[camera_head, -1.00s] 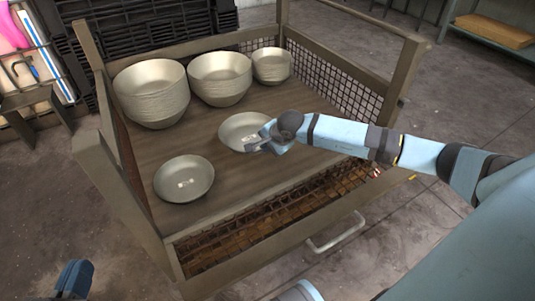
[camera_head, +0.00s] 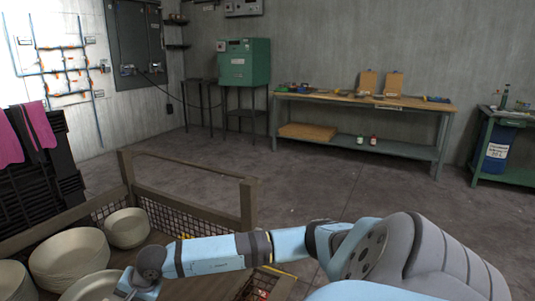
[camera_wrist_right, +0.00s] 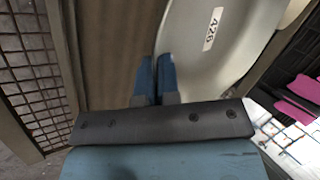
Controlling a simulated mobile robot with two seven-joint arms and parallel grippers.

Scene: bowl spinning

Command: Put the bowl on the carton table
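A pale bowl (camera_head: 88,289) is at the bottom left of the head view, partly cut off. It fills the upper right of the right wrist view (camera_wrist_right: 200,65), with a white "426" label inside. My right gripper (camera_head: 130,288) is at its rim. In the wrist view its blue fingers (camera_wrist_right: 155,72) are close together with the rim running between them. I cannot tell whether the bowl is raised. My left gripper is out of view.
Several stacked bowls (camera_head: 70,258) stand in the mesh-sided crate (camera_head: 190,200) at lower left. A green box (camera_head: 243,62) on a stand is left of the table, and a green bench (camera_head: 503,130) is at far right. Open floor lies between crate and table.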

